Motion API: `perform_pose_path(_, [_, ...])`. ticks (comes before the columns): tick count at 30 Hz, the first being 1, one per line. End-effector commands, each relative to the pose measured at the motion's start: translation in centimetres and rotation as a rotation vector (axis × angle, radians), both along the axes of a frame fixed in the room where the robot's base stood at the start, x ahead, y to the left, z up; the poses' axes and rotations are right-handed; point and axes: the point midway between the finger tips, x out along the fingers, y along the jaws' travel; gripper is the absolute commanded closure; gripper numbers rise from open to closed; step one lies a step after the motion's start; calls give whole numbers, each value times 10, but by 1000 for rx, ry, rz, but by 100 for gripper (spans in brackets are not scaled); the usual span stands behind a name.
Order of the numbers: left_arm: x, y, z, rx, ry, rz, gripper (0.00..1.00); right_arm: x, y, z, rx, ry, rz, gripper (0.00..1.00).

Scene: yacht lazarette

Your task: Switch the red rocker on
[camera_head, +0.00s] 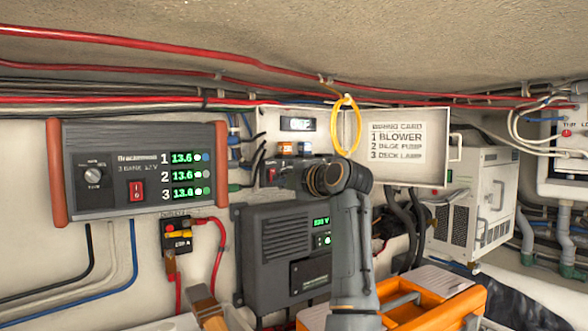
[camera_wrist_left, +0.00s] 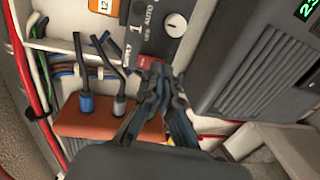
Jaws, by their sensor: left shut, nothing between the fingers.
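A red rocker (camera_head: 137,190) marked I and O sits on the dark charger (camera_head: 110,213) at the left of the head view. I cannot tell which side is pressed. A second red switch (camera_wrist_left: 149,63) shows in the left wrist view on a small dark panel (camera_wrist_left: 138,38) with a round knob. It is partly hidden by my left gripper (camera_wrist_left: 163,72), which is shut and empty with its tips at its edge; I cannot tell if they touch. In the head view, my left gripper (camera_head: 278,176) is before the open white box (camera_head: 265,122). My right gripper is not in view.
The box's open door (camera_head: 405,172) carries a wiring card. A yellow loop (camera_head: 345,125) hangs by its edge. A grey unit (camera_head: 260,250) is below the gripper, an orange box (camera_head: 440,305) in front. Cables with plugs (camera_wrist_left: 86,102) run close to the fingers.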

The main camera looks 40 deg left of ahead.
Motion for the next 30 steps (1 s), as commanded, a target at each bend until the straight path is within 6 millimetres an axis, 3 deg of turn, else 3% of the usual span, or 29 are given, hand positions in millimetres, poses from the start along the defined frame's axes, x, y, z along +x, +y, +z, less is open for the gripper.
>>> perform_pose_path(6, [3, 12, -2, -1, 0, 0, 100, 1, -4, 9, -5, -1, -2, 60])
perform_pose_path(14, [4, 12, -3, -1, 0, -1, 100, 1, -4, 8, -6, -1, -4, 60])
perform_pose_path(21, [5, 17, -9, 62, -18, 1, 100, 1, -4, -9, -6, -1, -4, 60])
perform_pose_path(30, [6, 13, -5, 57, -18, 0, 100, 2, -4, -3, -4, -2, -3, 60])
